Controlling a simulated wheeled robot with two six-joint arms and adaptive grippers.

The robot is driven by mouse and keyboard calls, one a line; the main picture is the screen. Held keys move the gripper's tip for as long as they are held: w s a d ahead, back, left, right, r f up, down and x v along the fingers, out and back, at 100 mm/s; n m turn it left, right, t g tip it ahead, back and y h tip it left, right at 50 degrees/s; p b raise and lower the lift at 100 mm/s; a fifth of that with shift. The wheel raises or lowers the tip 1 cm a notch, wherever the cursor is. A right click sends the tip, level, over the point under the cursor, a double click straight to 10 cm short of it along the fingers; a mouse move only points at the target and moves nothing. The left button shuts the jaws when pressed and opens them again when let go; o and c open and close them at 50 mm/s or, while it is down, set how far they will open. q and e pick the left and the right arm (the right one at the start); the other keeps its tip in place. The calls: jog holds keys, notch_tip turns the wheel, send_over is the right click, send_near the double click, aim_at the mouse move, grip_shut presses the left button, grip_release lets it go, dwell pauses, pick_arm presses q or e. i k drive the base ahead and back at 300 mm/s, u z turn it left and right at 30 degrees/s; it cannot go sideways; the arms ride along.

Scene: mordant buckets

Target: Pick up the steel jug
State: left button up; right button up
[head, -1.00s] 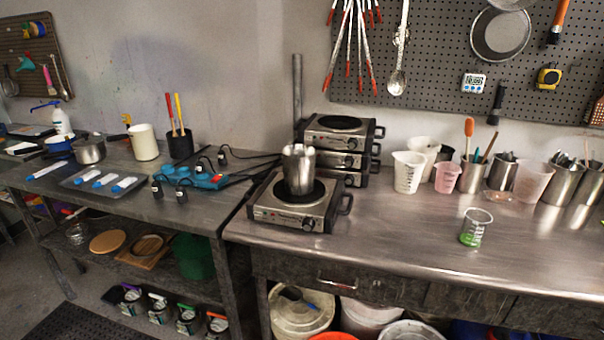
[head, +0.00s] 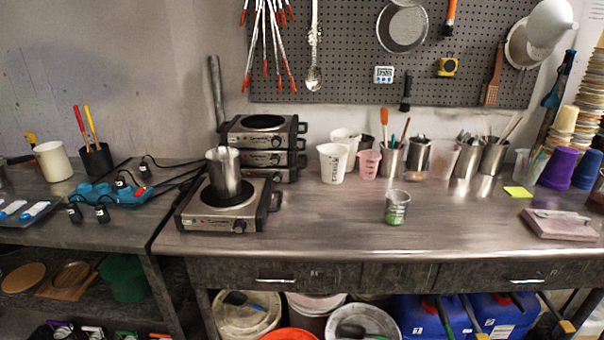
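The steel jug (head: 224,174) stands upright on the burner of the front hot plate (head: 228,208), near the left end of the steel table (head: 320,226). It is a plain shiny metal vessel, and its inside cannot be made out. Neither of my grippers is in view.
Stacked hot plates (head: 264,142) stand just behind the jug. A beaker with green liquid (head: 396,208) stands to the right, with white plastic jugs (head: 333,162) and tool-filled steel cups behind. The front middle of the table is clear. A power strip (head: 108,193) lies on the left table.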

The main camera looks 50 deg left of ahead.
aim_at(223, 161)
jog(key=z, duration=0.15)
jog(key=i, duration=1.55)
jog(key=u, duration=3.8)
